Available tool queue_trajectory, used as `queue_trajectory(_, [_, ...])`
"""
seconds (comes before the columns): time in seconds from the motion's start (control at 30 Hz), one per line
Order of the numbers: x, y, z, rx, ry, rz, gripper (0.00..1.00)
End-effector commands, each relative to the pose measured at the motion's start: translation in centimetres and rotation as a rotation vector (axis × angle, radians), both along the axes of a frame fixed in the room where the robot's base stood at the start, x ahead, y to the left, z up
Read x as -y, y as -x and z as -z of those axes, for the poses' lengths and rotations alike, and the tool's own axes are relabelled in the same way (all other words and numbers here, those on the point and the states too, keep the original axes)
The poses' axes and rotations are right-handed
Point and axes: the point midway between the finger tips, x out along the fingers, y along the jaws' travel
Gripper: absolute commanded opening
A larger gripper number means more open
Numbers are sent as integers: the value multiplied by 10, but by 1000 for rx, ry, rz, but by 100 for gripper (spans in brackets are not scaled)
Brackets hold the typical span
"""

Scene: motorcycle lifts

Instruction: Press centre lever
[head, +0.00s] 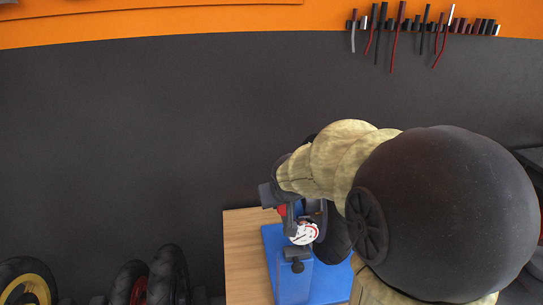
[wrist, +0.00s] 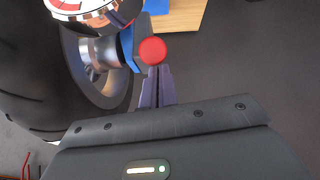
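A round red knob (wrist: 152,51), which looks like a lever's end, shows in the wrist view just beyond my fingertips. My gripper (wrist: 156,70) has its two narrow fingers together, with nothing visible between them. The fingertips overlap the knob's lower edge in the picture; I cannot tell if they touch it. In the head view, a blue stand (head: 292,275) with a white, red-marked dial (head: 304,233) stands on a wooden top. A bit of red (head: 281,210) shows beside the dial. My arm hides much of the stand, and the lever's shaft is not clear.
In the wrist view, a black tyre with a metal hub (wrist: 98,52) is close at left, with the dial (wrist: 85,8) above. The wooden bench (head: 243,250) stands before a dark wall. Wheels (head: 150,280) stand at lower left; tools hang high at right.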

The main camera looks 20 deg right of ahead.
Motion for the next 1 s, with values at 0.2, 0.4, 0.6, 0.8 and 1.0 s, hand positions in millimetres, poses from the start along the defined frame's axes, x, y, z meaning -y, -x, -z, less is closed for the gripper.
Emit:
queue_trajectory(0.2, [1, 6, 8, -31, -4, 8, 0])
queue_trajectory(0.4, [0, -1, -12, -23, -2, 6, 0])
queue_trajectory(0.6, [-2, -6, -40, -5, -1, 6, 0])
queue_trajectory(0.8, [-8, 18, -61, 1, 0, 5, 0])
queue_trajectory(1.0, [-20, 42, -83, 1, 0, -9, 0])
